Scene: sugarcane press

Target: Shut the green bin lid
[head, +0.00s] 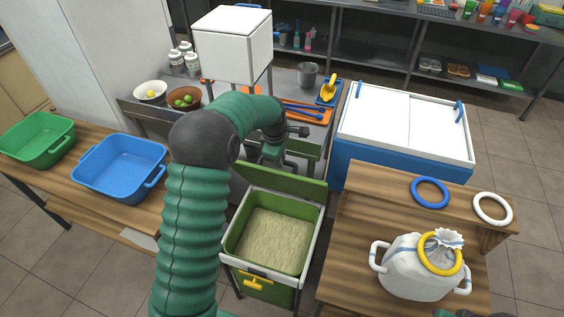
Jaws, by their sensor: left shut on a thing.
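The green bin (241,243) stands in a pale frame at the lower middle, filled with pale shredded material, with a yellow handle on its front. Its green lid (290,181) is open and tilted up at the bin's back edge. My left arm reaches over from the bottom, and my left gripper (270,154) is shut at the lid's upper edge. Its fingertips are small and partly hidden. My right gripper is not in view.
A wooden table (345,270) on the right holds a white sack (405,275) and rings. A blue cooler (375,165) stands behind it. Blue (115,170) and green (30,145) tubs sit on the left table. A metal counter (140,108) is behind the lid.

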